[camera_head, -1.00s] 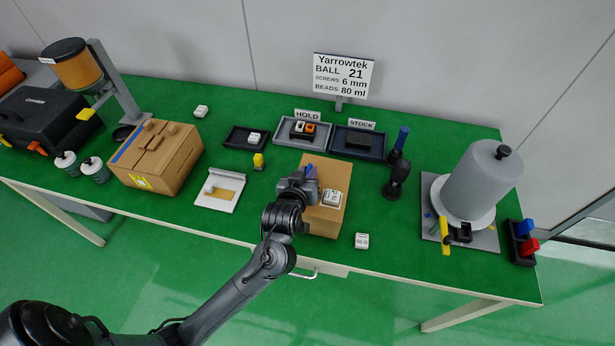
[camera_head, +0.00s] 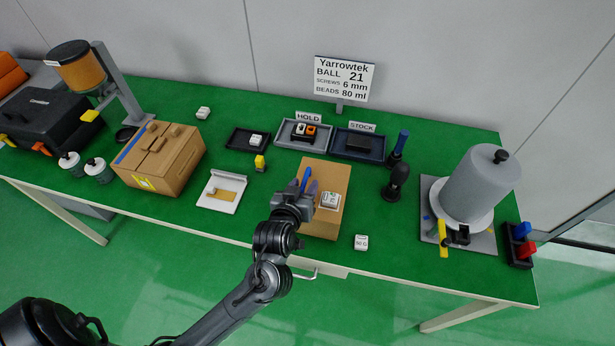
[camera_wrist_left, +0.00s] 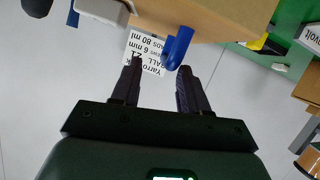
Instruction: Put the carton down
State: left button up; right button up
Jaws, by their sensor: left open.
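A brown carton (camera_head: 325,228) appears to rest on the green bench, with a small white labelled block (camera_head: 330,200) on its top. A blue hook-like piece (camera_head: 304,178) shows at its left side; it also shows in the left wrist view (camera_wrist_left: 178,46). My left gripper (camera_head: 306,189) is open beside the carton's left side. In the left wrist view its two fingers (camera_wrist_left: 160,78) are apart, with the blue piece just beyond the tips and the carton (camera_wrist_left: 215,18) above. The gripper hides part of the carton's left edge. My right gripper is not in view.
A larger brown box (camera_head: 160,160) with a blue strip stands at the left. Trays (camera_head: 358,155) lie behind the carton. A white block (camera_head: 361,242) sits to its front right. A grey cylinder (camera_head: 480,185) stands at the right.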

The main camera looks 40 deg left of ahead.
pick_arm(q)
jog(key=p+v, duration=0.2)
jog(key=v, duration=0.5)
jog(key=s+d+f+m+g+h, duration=0.2)
jog(key=s+f+m+g, duration=0.2)
jog(key=s, duration=0.4)
jog(key=s+d+f+m+g+h, duration=0.2)
jog(key=s+f+m+g, duration=0.2)
jog(key=s+f, duration=0.3)
jog(key=shift+s+d+g+h, duration=0.4)
jog(key=shift+s+g, duration=0.2)
jog(key=shift+s, duration=0.25)
